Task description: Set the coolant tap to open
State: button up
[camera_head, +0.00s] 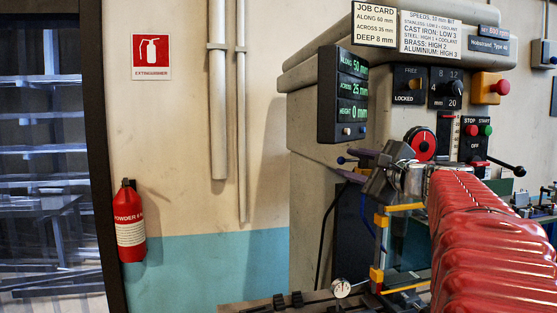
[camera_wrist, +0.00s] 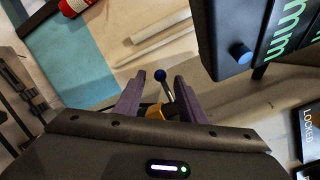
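A small lever with a blue ball end (camera_wrist: 160,75) and a short metal stem rises from a brass-coloured body (camera_wrist: 155,112) in the wrist view. It looks like the coolant tap, but I see no label on it and cannot tell its setting. The ball also shows in the head view (camera_head: 341,160), at the left side of the machine. My gripper (camera_wrist: 158,84) has its two purple fingers apart, one on each side of the lever. I see no clear contact. My gripper (camera_head: 347,162) points left in the head view. The lever's lower part is partly hidden by my gripper.
A readout box (camera_head: 342,95) with green digits hangs close above my gripper; its blue knob (camera_wrist: 241,53) is near in the wrist view. A red dial (camera_head: 420,143) and switches are to the right. A fire extinguisher (camera_head: 130,225) hangs on the wall at left.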

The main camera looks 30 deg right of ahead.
jog(key=w, duration=0.8)
jog(key=shift+w+d, duration=0.15)
jog(key=shift+d, duration=0.25)
jog(key=shift+c, duration=0.5)
jog(key=c, duration=0.7)
jog(key=shift+f, duration=0.1)
grip_shut()
